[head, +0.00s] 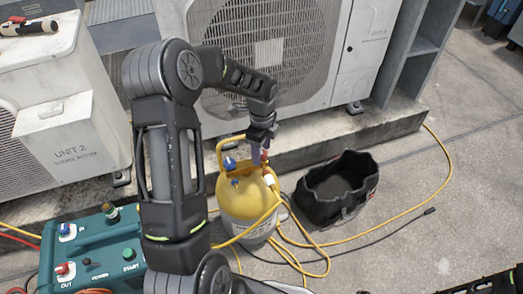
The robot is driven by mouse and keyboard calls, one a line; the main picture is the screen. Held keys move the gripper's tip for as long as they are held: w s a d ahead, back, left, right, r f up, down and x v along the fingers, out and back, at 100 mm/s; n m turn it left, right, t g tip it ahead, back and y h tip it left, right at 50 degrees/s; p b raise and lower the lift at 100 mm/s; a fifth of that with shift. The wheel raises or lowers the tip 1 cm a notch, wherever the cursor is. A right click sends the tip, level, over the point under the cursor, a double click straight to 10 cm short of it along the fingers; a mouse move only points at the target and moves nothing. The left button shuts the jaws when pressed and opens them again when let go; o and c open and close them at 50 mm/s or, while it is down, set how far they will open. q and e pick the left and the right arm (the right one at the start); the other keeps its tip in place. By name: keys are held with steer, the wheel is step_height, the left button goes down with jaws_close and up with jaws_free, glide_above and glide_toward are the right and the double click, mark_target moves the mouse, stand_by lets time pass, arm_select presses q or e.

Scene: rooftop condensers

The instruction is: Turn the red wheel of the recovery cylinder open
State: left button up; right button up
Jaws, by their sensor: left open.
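The recovery cylinder (245,205) is yellow with a pale grey lower part and stands upright on the ground in the middle of the head view. A blue wheel (230,163) shows on its top left. A small patch of red, the red wheel (268,180), shows on its top right, mostly hidden by my gripper. My left gripper (261,156) points down, open, right over that side of the cylinder top. I cannot tell whether its fingers touch the wheel. My right gripper is out of view.
A teal recovery machine (92,250) stands at lower left. A black open tool bag (338,190) sits right of the cylinder. Yellow hoses (315,245) loop around the cylinder's base. Condenser units (285,50) stand behind on a concrete curb. Ground at right is mostly clear.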

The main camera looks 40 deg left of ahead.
arm_select(q)
steer(key=shift+c, duration=0.2)
jaws_close()
stand_by(0.3)
